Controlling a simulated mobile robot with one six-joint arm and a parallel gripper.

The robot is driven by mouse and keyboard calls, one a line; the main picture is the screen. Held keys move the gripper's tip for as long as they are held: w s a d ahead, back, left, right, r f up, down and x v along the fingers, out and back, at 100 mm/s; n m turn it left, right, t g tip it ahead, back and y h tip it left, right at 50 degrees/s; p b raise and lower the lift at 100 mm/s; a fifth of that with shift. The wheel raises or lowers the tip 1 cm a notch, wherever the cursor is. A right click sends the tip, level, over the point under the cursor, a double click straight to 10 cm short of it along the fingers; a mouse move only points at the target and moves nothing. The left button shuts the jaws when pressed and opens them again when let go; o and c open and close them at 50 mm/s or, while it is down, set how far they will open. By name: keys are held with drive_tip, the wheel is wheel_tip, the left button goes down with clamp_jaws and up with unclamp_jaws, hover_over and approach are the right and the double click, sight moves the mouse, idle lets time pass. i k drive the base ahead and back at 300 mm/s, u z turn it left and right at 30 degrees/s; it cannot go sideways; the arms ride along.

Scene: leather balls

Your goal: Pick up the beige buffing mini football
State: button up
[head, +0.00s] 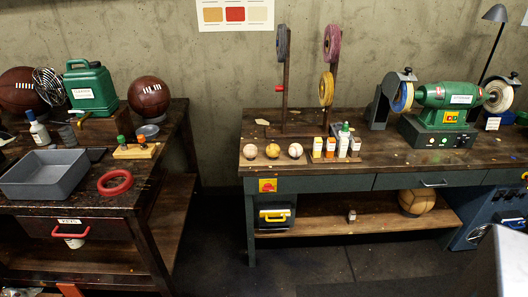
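Three small pale balls stand in a row on a wooden strip at the front left of the right workbench (375,182). A larger tan ball (416,202) sits on the bench's lower shelf. My gripper is not in view.
Small bottles (343,141) stand right of the balls. A wheel rack (287,95) and a green buffing machine (447,98) stand behind. The left table (75,208) holds a grey tray (52,190) and brown balls. Dark floor (215,245) is open between the benches.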

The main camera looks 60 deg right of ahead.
sight(273, 150)
drive_tip(key=z, duration=0.7)
drive_tip(key=k, duration=0.1)
drive_tip(key=u, duration=2.35)
drive_tip(key=k, duration=0.9)
drive_tip(key=z, duration=0.55)
